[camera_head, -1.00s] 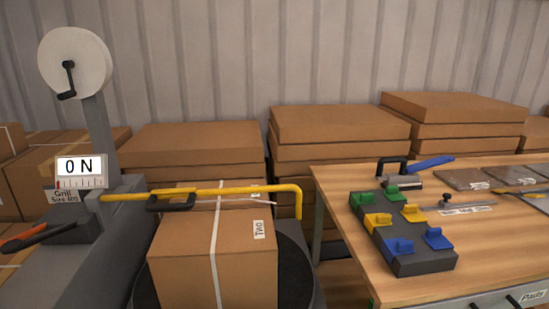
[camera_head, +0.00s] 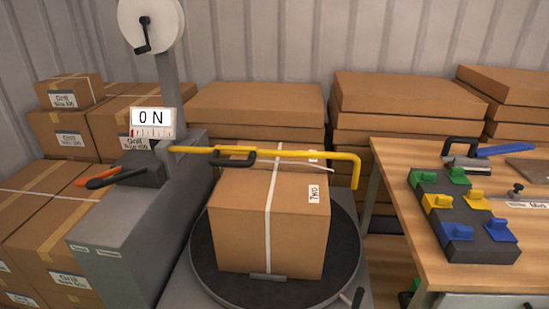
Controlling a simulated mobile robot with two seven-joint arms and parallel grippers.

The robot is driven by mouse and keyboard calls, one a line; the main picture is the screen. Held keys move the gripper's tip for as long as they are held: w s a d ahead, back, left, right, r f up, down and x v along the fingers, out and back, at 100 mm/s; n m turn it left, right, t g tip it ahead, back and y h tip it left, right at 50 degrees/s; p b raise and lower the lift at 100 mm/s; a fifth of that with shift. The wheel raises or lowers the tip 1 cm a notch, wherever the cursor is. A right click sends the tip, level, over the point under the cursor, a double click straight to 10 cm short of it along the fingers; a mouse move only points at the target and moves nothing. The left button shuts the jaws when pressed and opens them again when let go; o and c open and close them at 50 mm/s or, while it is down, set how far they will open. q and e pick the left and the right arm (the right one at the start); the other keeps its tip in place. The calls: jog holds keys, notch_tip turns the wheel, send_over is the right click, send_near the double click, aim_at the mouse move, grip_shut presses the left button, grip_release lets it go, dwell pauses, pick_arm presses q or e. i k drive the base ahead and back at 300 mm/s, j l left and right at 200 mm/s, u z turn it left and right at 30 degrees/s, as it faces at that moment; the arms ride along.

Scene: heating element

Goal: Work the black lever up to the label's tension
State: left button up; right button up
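The black lever (camera_head: 115,178) sticks out to the left from the grey strapping machine (camera_head: 135,235), beside an orange lever (camera_head: 97,174). A white display (camera_head: 153,118) above them reads 0 N, with a red pointer at the left end of its scale. A cardboard box (camera_head: 240,236) stands on a round dark turntable (camera_head: 345,252), with a white strap (camera_head: 269,215) around it. A small label on the box (camera_head: 314,194) seems to read "TWO". A yellow bar (camera_head: 300,153) with a black handle (camera_head: 233,160) reaches over the box. Neither gripper is in view.
A strap reel (camera_head: 160,22) with a black crank tops the machine's column. Boxes (camera_head: 40,240) stand close on the left and stacks (camera_head: 405,105) behind. A wooden table (camera_head: 400,160) on the right bears a dark block with green, yellow and blue pieces (camera_head: 455,231).

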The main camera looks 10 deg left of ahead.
aim_at(96, 183)
jog(key=u, duration=1.4)
